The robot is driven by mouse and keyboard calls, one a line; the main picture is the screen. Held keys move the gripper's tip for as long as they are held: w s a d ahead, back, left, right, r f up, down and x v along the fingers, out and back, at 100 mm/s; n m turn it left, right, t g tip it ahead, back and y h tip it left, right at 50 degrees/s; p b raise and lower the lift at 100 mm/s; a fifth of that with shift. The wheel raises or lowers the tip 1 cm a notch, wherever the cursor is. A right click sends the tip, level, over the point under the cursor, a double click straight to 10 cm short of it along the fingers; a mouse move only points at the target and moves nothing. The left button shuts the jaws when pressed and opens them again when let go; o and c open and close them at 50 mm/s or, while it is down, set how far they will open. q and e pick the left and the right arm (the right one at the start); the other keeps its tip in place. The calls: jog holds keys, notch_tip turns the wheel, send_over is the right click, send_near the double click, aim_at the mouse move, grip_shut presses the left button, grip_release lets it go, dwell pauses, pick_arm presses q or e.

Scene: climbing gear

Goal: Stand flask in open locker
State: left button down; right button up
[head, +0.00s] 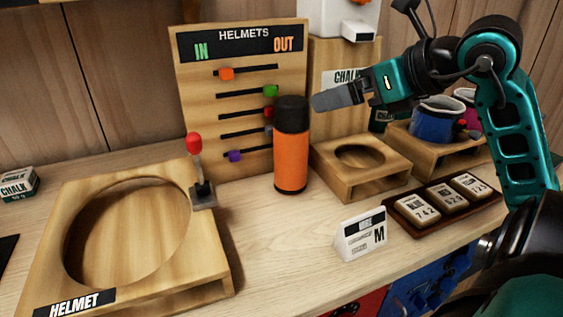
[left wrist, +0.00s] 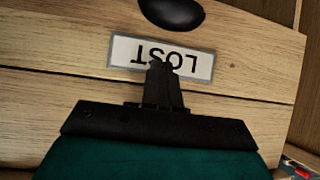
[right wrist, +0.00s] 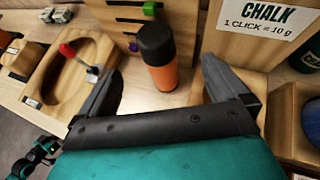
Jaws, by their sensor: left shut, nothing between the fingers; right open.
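The flask (head: 291,150), orange with a black cap, stands upright on the wooden counter in front of the helmets board. My right gripper (head: 318,101) is just right of its cap in the head view. In the right wrist view the flask (right wrist: 158,62) stands ahead, between the lines of the two open fingers of my right gripper (right wrist: 160,85), with nothing held. My left gripper (left wrist: 163,70) is shut and empty in the left wrist view, in front of a wooden panel labelled LOST (left wrist: 160,57) with a dark knob. My left gripper is outside the head view. No open locker is recognisable.
A helmet stand (head: 215,262) with a round hole is at front left, a red-knobbed lever (head: 196,165) beside it. A wooden chalk stand (head: 370,185) is right of the flask. A white M card (head: 360,235) and a tray (head: 440,220) of number blocks stand in front.

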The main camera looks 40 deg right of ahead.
aim_at(307, 105)
jog(key=x, duration=0.7)
jog(key=shift+w+a+f, duration=0.15)
jog(key=shift+w, duration=0.1)
jog(key=shift+a+x, duration=0.2)
jog(key=shift+x, duration=1.1)
jog(key=shift+a+x, duration=0.15)
jog(key=shift+x, duration=1.1)
jog(key=shift+s+f, duration=0.1)
jog(key=shift+f, duration=0.05)
grip_shut()
